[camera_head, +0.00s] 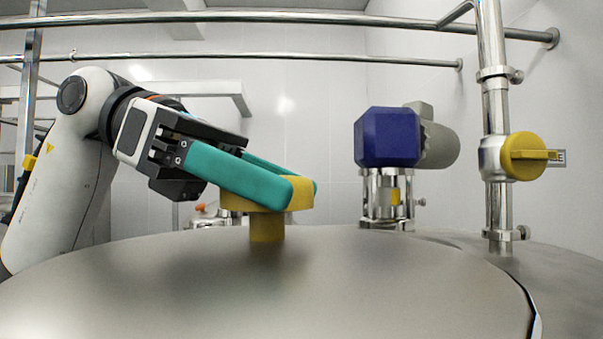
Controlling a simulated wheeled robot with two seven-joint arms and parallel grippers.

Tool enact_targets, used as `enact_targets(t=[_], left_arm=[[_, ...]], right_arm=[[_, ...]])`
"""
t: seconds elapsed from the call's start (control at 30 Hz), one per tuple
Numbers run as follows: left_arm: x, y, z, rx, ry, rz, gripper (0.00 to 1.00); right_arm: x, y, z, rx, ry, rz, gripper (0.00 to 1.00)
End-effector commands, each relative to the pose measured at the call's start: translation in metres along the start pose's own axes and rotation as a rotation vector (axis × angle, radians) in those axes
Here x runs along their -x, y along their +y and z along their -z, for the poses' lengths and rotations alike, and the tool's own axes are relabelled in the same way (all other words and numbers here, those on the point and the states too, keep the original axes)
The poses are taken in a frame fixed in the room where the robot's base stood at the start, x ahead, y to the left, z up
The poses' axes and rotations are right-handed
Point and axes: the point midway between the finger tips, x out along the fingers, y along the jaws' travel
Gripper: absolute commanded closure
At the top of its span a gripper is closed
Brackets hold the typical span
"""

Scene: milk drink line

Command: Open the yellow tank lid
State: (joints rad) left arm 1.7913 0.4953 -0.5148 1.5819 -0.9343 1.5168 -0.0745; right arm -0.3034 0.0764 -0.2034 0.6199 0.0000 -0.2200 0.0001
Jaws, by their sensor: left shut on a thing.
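The tank lid (200,285) is a large brushed steel dome that fills the lower part of the head view. A yellow knob (267,228) with a short stem and a wider top stands on it, left of the middle. My left gripper (303,188) comes in from the left with teal fingers. Its fingers lie on either side of the knob's top and are shut on it. The fingers hide part of the knob's top. A dark edge line of the lid shows at the lower right. My right gripper is not in view.
Behind the lid stands a blue and grey motor (388,137) on a steel mount. At the right is a vertical steel pipe (495,90) with a yellow valve handle (530,155). Horizontal pipes (230,17) cross above. The space above the lid's front is clear.

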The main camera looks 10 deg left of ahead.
Motion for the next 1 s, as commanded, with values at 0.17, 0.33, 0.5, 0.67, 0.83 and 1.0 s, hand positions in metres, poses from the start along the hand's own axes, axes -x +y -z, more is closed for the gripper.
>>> enact_targets(t=[0.17,0.33,0.5,0.67,0.83,1.0], left_arm=[[0.014,0.011,-0.003,-0.029,0.007,-0.073,0.80],[0.020,0.017,-0.005,-0.048,0.008,-0.115,0.80],[0.023,0.019,-0.007,-0.054,0.008,-0.130,0.80],[0.023,0.019,-0.007,-0.055,0.009,-0.133,0.80],[0.023,0.019,-0.006,-0.055,0.010,-0.132,0.80],[0.022,0.019,-0.007,-0.056,0.008,-0.132,0.18]], right_arm=[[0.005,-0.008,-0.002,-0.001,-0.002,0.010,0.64],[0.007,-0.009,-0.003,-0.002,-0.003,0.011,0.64],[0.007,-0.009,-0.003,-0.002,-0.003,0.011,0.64],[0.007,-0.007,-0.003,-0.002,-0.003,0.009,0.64],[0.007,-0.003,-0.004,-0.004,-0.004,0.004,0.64],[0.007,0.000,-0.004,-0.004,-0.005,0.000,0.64]])
